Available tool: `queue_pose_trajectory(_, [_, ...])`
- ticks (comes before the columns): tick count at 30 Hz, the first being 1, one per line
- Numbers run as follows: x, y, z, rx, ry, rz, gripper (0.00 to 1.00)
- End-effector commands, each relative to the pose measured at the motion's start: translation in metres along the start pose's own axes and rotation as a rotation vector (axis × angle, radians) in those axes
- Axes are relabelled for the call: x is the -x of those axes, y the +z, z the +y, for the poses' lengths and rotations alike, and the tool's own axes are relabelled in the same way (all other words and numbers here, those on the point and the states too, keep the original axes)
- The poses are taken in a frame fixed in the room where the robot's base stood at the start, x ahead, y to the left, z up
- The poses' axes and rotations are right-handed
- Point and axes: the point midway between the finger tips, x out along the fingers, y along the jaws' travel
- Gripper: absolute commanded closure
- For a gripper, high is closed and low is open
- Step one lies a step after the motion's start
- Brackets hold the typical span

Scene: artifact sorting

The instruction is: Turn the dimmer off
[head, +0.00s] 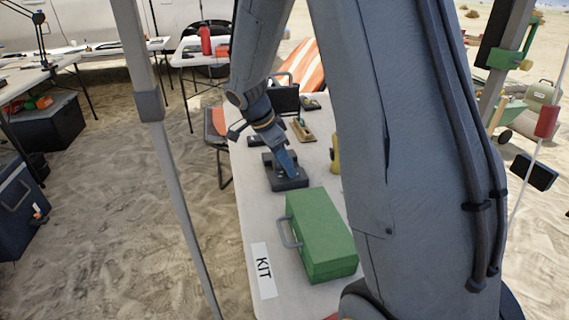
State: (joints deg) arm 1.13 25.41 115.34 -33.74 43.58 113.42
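A small dark block-like device (289,184) sits on the white table, behind the green box; it may be the dimmer, but its controls are too small and too covered to make out. My gripper (288,170) comes down onto the top of this device, its blue-grey end touching it or just above it. I cannot tell whether the fingers are open or shut. The gripper hides part of the device's top, and my arm hides the right side of the table.
A green box (320,235) with a handle stands in front of the device, beside a "KIT" label (263,270). A wooden-based item (302,130) and a yellow object (335,153) stand farther back. A grey pole (165,150) rises at left. Sand lies left of the table.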

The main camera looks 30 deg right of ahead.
Motion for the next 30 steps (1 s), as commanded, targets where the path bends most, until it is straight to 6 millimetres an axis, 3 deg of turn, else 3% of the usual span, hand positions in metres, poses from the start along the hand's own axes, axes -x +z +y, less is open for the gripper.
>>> queue_pose_trajectory(9, [-0.0031,-0.0001,-0.0001,0.0,-0.001,0.0,0.6])
queue_pose_trajectory(16, [-0.003,0.0,0.0,0.0,-0.001,0.0,0.99])
queue_pose_trajectory(30, [-0.0033,0.0,0.0012,0.098,-0.043,-0.002,1.0])
